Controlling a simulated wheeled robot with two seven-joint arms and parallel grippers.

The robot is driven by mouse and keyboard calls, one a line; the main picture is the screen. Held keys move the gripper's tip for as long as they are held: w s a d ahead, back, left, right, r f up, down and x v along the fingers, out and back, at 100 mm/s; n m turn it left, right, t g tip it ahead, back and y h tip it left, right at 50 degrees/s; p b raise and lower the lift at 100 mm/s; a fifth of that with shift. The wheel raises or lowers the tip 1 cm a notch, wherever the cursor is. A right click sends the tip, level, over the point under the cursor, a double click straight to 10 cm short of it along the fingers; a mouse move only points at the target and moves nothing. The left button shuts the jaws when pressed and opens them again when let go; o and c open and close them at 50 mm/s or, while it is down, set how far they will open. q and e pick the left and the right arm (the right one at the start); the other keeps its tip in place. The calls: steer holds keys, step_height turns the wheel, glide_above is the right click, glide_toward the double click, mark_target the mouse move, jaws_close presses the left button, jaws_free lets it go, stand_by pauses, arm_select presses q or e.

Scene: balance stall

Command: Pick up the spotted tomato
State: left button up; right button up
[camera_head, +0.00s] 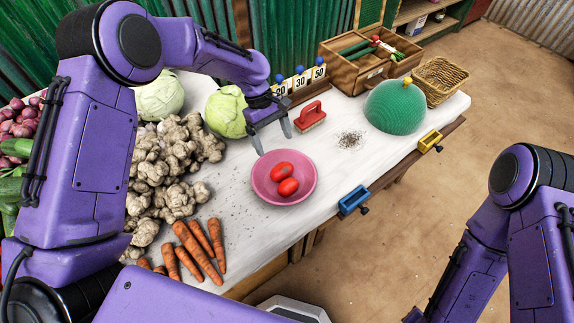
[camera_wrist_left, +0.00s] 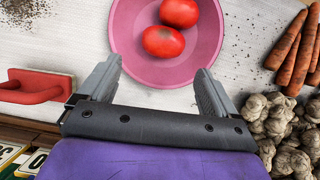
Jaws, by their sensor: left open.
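Two red tomatoes lie side by side in a pink bowl (camera_head: 262,186) on the white table. The back tomato (camera_head: 282,171) is the one nearer my gripper in the left wrist view (camera_wrist_left: 163,41); the front tomato (camera_head: 288,187) is the farther one there (camera_wrist_left: 179,12). I cannot clearly tell which is spotted; the nearer one seems to show faint specks. My left gripper (camera_head: 273,143) is open and empty, behind and above the bowl's back rim. In the left wrist view its fingers (camera_wrist_left: 158,75) stand apart, either side of the bowl's near edge. My right gripper is out of view.
Ginger roots (camera_head: 165,165) and carrots (camera_head: 198,250) are left of the bowl. A green dome (camera_head: 395,107), a basket (camera_head: 438,80) and a wooden crate (camera_head: 365,65) stand at the back right. Bare table lies right of the bowl.

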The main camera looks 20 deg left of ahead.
mark_target(281, 166)
arm_select(q)
steer(key=x, duration=0.3)
steer(key=p+x, duration=0.1)
steer(key=x, duration=0.3)
steer(key=p+x, duration=0.1)
steer(key=x, duration=0.2)
steer(key=shift+s+d+f, duration=0.1)
steer(key=shift+s+f, duration=0.2)
steer(key=shift+s, duration=0.1)
steer(key=c, duration=0.8)
